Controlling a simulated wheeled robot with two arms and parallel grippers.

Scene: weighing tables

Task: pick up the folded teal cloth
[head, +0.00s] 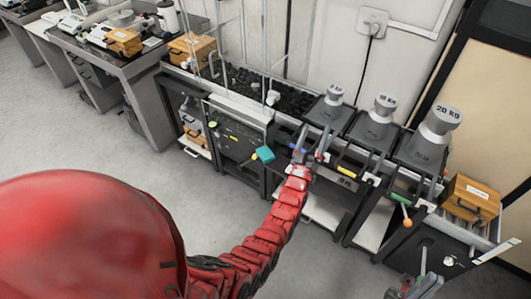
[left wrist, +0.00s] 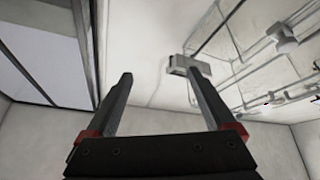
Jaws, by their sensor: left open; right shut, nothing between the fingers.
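The folded teal cloth (head: 265,154) looks like a small teal block in the head view, at the front of the dark bench near the middle. My left gripper (head: 315,134) is at the end of the red arm, a little right of the cloth and apart from it. My right gripper (head: 424,270) is at the bottom right, partly cut off, shut and far from the cloth.
Large metal weights, one marked 20 kg (head: 437,125), stand on the scales to the right. A wooden box (head: 469,200) is at the far right. Another bench (head: 125,62) with instruments stands at the upper left. Grey floor (head: 120,145) is open in front.

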